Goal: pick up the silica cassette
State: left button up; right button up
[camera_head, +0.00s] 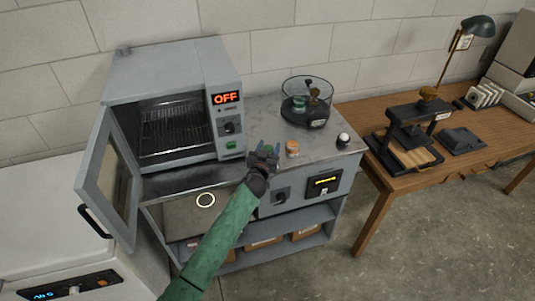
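A small round orange container with a pale rim (292,148) stands on the grey metal counter; it may be the silica cassette, but I read no label on it. My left gripper (266,147) is over the counter just left of it, apart from it in the picture. Its two fingers are spread and nothing shows between them. My green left arm comes up from the bottom. My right gripper is not in view.
An oven (170,75) reading OFF has its glass door (112,180) open at left. A clear round vessel (307,100) with a green item inside stands behind the container, and a dark knob with a white base (343,140) is at right. A wooden table (385,172) holds a press (408,135).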

pick_arm(q)
jog(key=c, duration=0.3)
